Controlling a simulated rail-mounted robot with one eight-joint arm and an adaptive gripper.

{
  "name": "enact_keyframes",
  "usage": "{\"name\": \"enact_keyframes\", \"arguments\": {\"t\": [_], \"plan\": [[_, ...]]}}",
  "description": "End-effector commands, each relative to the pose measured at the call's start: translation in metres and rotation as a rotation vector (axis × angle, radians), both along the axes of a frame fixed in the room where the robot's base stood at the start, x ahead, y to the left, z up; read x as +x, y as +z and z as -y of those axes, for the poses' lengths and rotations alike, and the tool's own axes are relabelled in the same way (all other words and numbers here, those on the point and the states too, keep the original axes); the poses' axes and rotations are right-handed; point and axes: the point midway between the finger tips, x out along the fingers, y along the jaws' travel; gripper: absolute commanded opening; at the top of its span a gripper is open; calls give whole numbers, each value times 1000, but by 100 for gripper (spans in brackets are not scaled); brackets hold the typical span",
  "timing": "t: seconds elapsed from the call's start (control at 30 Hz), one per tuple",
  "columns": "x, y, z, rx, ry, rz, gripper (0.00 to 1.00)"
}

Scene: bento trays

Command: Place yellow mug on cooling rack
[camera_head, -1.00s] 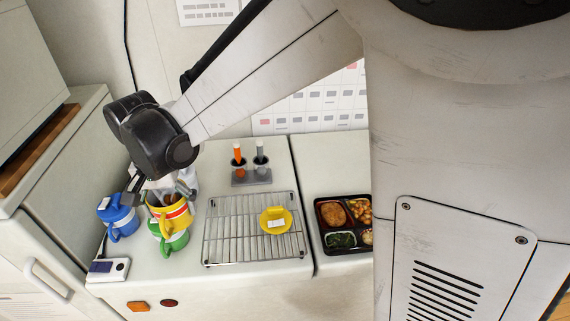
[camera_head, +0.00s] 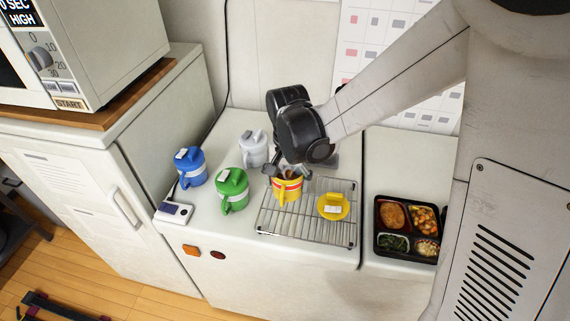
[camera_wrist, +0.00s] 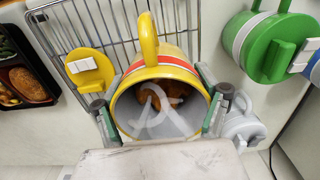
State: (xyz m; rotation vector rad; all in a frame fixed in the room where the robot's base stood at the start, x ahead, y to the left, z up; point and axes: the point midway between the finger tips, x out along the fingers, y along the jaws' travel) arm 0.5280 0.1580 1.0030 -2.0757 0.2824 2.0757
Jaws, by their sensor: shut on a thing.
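The yellow mug (camera_head: 287,189) has a red and a white band and an open top with brown food inside. My gripper (camera_head: 285,174) is shut on the mug, its fingers on either side of the rim. In the wrist view the mug (camera_wrist: 165,66) fills the middle between the fingers of my gripper (camera_wrist: 160,118), with its handle pointing up. The cooling rack (camera_head: 310,229) is a wire grid on the white counter. The mug is over the rack's left part. I cannot tell whether its base touches the wires.
A yellow lid (camera_head: 333,213) lies on the rack, right of the mug. Green (camera_head: 231,188), blue (camera_head: 189,166) and white (camera_head: 253,148) lidded mugs stand to the left. A bento tray (camera_head: 378,252) is at right. A small white device (camera_head: 173,212) sits at the front left.

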Motion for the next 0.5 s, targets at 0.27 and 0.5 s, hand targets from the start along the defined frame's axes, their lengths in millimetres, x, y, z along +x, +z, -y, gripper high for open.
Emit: {"name": "enact_keyframes", "arguments": {"t": [0.27, 0.5], "plan": [[2, -23, 2, 0, 0, 0, 25], [1, -41, 2, 0, 0, 0, 25]]}}
